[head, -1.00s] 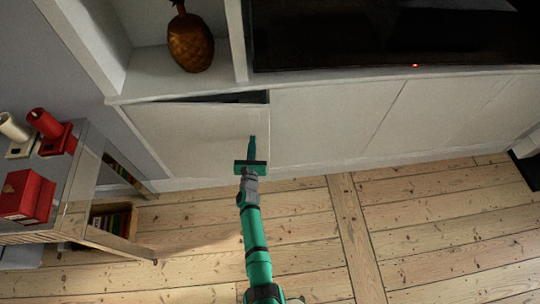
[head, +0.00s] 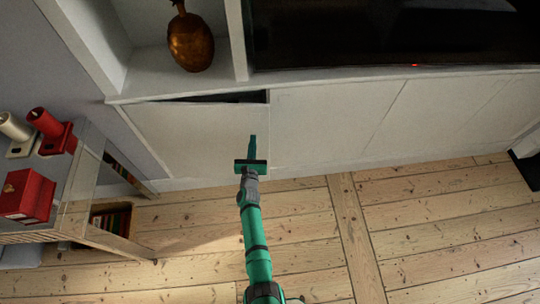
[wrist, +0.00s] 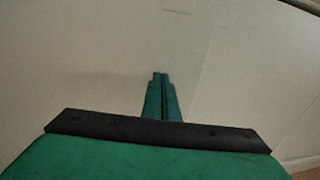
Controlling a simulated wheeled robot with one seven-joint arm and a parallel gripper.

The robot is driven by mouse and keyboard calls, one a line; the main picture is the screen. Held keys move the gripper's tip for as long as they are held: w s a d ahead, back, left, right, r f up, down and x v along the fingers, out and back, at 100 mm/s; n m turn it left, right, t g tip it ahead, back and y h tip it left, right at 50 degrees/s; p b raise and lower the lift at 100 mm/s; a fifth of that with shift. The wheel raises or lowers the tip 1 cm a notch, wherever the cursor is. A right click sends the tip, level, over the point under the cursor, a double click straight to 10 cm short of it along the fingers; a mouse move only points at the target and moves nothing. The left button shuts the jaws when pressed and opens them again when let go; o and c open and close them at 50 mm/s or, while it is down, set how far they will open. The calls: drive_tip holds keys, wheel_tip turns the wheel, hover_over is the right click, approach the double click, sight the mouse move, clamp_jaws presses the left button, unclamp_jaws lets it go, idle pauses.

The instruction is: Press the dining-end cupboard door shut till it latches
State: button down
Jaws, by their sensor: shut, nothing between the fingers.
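The cupboard door (head: 190,140) is the white panel at the left end of the low white unit. It stands slightly ajar: a dark wedge-shaped gap (head: 225,97) shows along its top, wider toward the right. My gripper (head: 253,138) is in front of the door near its right edge, fingers together and empty, pointing at it. In the wrist view the shut fingers (wrist: 161,76) point at the pale door face (wrist: 100,60). They look very close to it or touching; I cannot tell which.
Closed white panels (head: 320,120) continue to the right, below a dark screen (head: 400,35). A side table (head: 75,195) with red items stands at the left. The floorboards (head: 430,235) are clear at the right.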

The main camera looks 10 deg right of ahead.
drive_tip(key=shift+w, duration=0.4)
drive_tip(key=shift+w+d, duration=0.1)
drive_tip(key=shift+w, duration=0.1)
drive_tip(key=shift+w+d, duration=0.15)
drive_tip(key=shift+w, duration=0.1)
drive_tip(key=shift+w+a, duration=0.2)
drive_tip(key=shift+w, duration=0.1)
drive_tip(key=shift+w+d, duration=0.2)
drive_tip(key=shift+w, duration=0.2)
drive_tip(key=shift+w, duration=0.2)
drive_tip(key=shift+w+d, duration=0.1)
drive_tip(key=shift+w, duration=0.2)
drive_tip(key=shift+w, duration=0.2)
